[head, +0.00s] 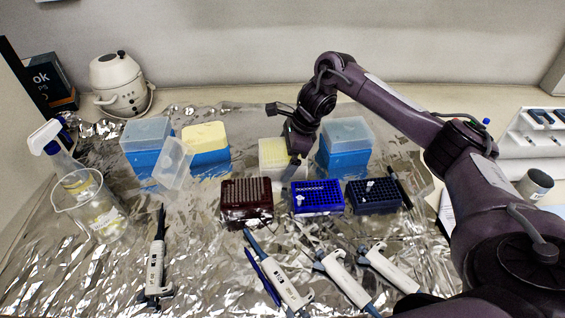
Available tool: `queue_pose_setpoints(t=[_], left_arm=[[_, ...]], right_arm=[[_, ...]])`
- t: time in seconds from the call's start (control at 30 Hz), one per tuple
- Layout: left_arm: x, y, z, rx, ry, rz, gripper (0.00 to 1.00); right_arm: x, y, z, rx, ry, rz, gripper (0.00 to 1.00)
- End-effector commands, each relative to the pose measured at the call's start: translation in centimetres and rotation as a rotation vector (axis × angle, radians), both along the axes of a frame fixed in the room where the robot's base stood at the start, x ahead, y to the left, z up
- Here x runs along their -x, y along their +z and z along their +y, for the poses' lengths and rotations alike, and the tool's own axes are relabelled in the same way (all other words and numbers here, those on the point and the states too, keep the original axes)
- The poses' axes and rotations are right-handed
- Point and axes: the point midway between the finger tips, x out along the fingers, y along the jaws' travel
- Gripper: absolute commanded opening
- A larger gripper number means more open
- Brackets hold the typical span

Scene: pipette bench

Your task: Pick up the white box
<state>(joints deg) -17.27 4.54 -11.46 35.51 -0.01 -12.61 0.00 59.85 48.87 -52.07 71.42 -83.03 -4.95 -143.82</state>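The white box (272,160) is a pale, slightly yellowish tip box. It stands in the middle of the bench, behind the dark red rack. My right gripper (296,152) reaches in from the right and hangs at the box's right side, covering part of its right edge. The fingertips are dark and small here, so I cannot tell whether they touch the box or how far apart they are. My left gripper is not in view.
A blue tip box (345,160) with a clear lid stands close right of the gripper. Another blue box (209,165) with a yellow top stands to the left. The dark red rack (246,212) and blue rack (317,207) stand in front. Several pipettes lie on the foil nearer me.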

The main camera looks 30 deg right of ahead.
Motion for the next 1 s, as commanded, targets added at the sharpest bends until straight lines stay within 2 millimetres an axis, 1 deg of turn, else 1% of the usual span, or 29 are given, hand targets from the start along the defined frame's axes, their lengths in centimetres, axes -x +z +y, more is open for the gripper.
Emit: queue_pose_setpoints(t=[0.03, 0.3, 0.37, 0.57, 0.73, 0.87, 1.0], left_arm=[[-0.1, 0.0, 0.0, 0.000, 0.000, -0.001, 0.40], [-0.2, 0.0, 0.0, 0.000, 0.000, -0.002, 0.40], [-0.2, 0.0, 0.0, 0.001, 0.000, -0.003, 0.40], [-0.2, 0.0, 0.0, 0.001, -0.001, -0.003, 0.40], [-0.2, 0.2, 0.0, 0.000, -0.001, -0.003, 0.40], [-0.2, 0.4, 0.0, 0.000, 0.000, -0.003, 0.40], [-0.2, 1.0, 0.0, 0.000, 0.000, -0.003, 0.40]], right_arm=[[0.0, 0.0, 0.0, 0.000, 0.000, 0.000, 0.95], [0.0, 0.0, 0.0, 0.000, 0.000, 0.000, 0.59], [0.0, 0.1, 0.0, -0.001, 0.000, -0.001, 0.53], [0.0, 0.1, 0.0, -0.001, 0.000, -0.001, 0.53], [-0.1, 1.0, 0.0, 0.001, 0.000, -0.005, 0.53], [-0.1, 2.8, -0.1, 0.002, 0.000, -0.007, 0.53], [-0.2, 5.4, -0.1, 0.001, 0.001, -0.008, 0.53]])
